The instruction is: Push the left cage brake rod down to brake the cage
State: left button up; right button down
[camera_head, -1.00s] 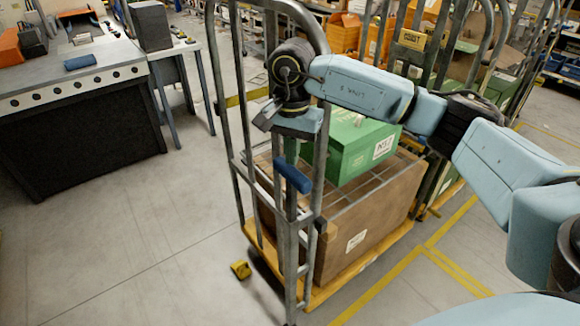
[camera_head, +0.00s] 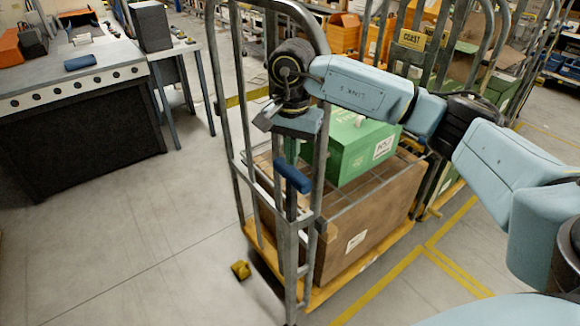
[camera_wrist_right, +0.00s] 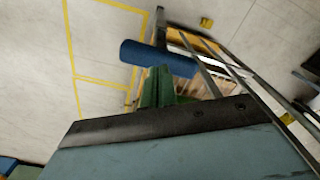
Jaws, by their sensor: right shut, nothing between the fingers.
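The left cage (camera_head: 322,165) is a metal roll cage on a yellow base. Its brake rod (camera_head: 291,207) stands upright at the near end and is topped by a blue grip (camera_head: 292,175). The blue grip also shows in the right wrist view (camera_wrist_right: 157,58). My right gripper (camera_head: 291,155) points down just above the blue grip. Its fingers (camera_wrist_right: 156,85) are shut together and empty, with tips close to the grip; I cannot tell whether they touch. The rod's lower end is hard to separate from the cage bars. My left gripper is not in view.
The cage holds a brown carton (camera_head: 375,215) and a green box (camera_head: 360,150). A second loaded cage (camera_head: 480,65) stands behind to the right. A dark workbench (camera_head: 80,130) stands left, with clear floor between.

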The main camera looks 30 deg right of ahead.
aim_at(292, 169)
jog(key=shift+f, duration=0.1)
dwell(0.4)
jog(key=shift+f+b, duration=2.85)
jog(key=shift+f, duration=0.7)
jog(key=shift+r+p, duration=2.3)
jog(key=shift+r, duration=1.4)
jog(key=shift+f, duration=0.1)
